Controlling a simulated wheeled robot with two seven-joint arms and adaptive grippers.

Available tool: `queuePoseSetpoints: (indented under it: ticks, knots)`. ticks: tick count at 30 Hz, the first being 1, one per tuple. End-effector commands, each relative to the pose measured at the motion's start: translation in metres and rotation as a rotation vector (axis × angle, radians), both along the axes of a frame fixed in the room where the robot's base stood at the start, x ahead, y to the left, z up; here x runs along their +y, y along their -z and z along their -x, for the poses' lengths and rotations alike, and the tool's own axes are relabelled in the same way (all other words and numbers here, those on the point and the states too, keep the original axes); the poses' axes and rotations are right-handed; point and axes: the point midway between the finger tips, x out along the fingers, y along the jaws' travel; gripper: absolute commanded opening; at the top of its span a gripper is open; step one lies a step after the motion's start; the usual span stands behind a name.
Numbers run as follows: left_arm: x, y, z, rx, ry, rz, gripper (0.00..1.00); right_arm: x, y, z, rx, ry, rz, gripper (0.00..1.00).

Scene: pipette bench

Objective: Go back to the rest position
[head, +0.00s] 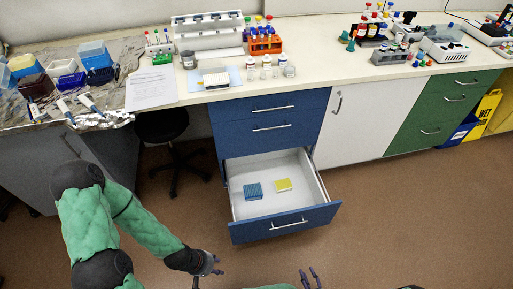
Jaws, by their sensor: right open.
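My left arm comes in from the left, and its gripper (207,272) is low in the head view, in front of the open drawer and clear of it. Its fingers are small and dark at this angle, so I cannot tell whether they are open, and I see nothing held. My right gripper (311,279) shows at the bottom edge, below the drawer front. Its two fingers are apart with nothing between them. The rest of the right arm is mostly out of view.
The bench top (335,62) carries racks, bottles and instruments. The brown floor (410,215) at right is clear.

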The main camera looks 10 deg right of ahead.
Motion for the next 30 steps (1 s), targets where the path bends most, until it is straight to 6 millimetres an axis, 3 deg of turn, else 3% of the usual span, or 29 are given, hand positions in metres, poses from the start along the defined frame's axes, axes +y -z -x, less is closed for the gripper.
queuePoseSetpoints:
  ticks: [11,17,24,30]
  knots:
    - [0.000,0.000,0.001,0.002,0.001,0.000,0.40,-0.008,0.001,-0.044,0.164,0.014,-0.265,0.44]
    - [0.000,0.000,0.001,0.002,0.001,0.000,0.40,-0.001,-0.008,-0.084,0.348,0.060,-0.512,0.44]
    - [0.000,0.000,0.001,0.002,0.001,0.000,0.40,0.031,-0.039,-0.127,0.653,0.221,-0.844,0.44]
    - [0.000,0.000,0.001,0.002,0.001,0.000,0.40,0.074,-0.082,-0.137,0.902,0.439,-1.060,0.44]
